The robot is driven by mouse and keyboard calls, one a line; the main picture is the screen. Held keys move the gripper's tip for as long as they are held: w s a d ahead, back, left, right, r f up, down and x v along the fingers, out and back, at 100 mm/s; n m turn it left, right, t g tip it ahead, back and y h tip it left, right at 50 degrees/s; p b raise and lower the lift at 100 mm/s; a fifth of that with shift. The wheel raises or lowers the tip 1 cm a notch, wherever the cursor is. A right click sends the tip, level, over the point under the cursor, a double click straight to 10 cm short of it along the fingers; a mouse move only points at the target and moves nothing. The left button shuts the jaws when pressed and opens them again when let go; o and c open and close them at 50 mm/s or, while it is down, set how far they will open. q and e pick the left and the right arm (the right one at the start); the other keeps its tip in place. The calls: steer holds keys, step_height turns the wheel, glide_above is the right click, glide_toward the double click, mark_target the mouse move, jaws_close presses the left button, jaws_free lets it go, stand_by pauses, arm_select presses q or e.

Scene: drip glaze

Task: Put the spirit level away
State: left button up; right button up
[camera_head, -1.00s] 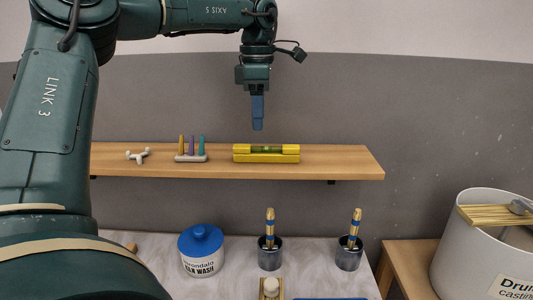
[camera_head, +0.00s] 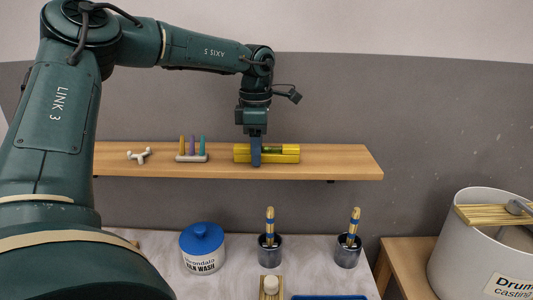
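The yellow spirit level (camera_head: 284,154) lies lengthwise on the wooden wall shelf (camera_head: 340,164), towards its right half. A green vial shows in its middle, partly covered now. My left gripper (camera_head: 256,158) points straight down at the level, with its blue finger in front of the level's left-middle part. Only one finger shows from this side, so I cannot tell whether the gripper is open or shut, or whether it touches the level. My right gripper is not in view.
On the shelf, left of the level, stand a rack of coloured cones (camera_head: 192,157) and a white three-armed piece (camera_head: 139,155). Below are a blue-lidded jar (camera_head: 202,249), two brush cups (camera_head: 270,253) (camera_head: 347,251) and a blue-edged item (camera_head: 329,297). A white drum (camera_head: 475,245) stands right.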

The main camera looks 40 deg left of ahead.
arm_select(q)
jaws_close()
steer(key=shift+r, duration=0.15)
